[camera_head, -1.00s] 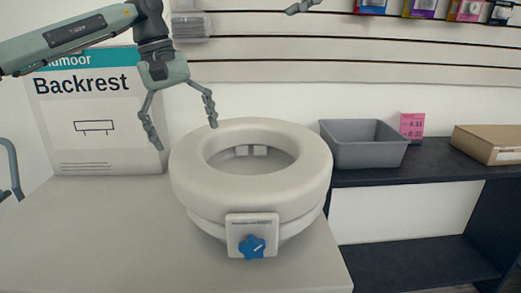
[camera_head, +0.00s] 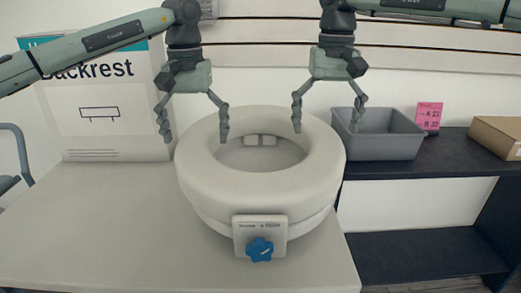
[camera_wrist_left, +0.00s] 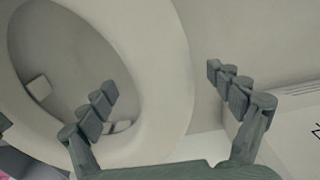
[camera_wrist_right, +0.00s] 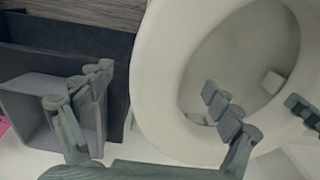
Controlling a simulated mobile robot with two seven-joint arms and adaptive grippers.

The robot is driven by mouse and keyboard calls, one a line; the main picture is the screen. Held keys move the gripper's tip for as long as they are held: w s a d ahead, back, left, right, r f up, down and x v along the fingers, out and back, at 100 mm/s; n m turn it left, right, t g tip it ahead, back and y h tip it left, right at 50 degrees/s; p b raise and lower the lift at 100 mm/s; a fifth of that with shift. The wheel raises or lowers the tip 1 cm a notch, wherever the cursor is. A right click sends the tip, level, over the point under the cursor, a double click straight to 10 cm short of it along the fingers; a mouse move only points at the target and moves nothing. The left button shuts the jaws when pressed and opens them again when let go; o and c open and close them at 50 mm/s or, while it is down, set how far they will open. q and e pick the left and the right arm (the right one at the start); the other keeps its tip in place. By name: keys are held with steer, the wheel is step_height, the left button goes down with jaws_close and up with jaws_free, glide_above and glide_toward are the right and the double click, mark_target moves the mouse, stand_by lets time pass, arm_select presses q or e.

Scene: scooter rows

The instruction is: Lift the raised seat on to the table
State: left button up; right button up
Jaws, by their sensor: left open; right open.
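The raised seat (camera_head: 262,198) is a thick white ring with a blue knob (camera_head: 260,249) on its front bracket. It rests on a white table (camera_head: 100,230). My left gripper (camera_head: 195,138) is open above the ring's left rim, one finger over the rim and one outside it. My right gripper (camera_head: 328,128) is open above the right rear rim, one finger on each side. Neither clearly touches the seat. The ring (camera_wrist_left: 165,70) lies between the fingers in the left wrist view. It also shows in the right wrist view (camera_wrist_right: 160,70).
A box labelled Backrest (camera_head: 105,115) stands behind left. A grey bin (camera_head: 385,147), a pink card (camera_head: 428,116) and a cardboard box (camera_head: 498,137) are on a dark shelf (camera_head: 450,160) to the right. The table's left front is clear.

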arm_select(q)
step_height(320, 180, down, 7)
steer(key=shift+r, duration=0.1)
arm_select(e)
step_height(320, 180, down, 7)
steer(key=shift+r, duration=0.1)
arm_select(q)
steer(key=c, duration=2)
arm_select(e)
steer(key=c, duration=2)
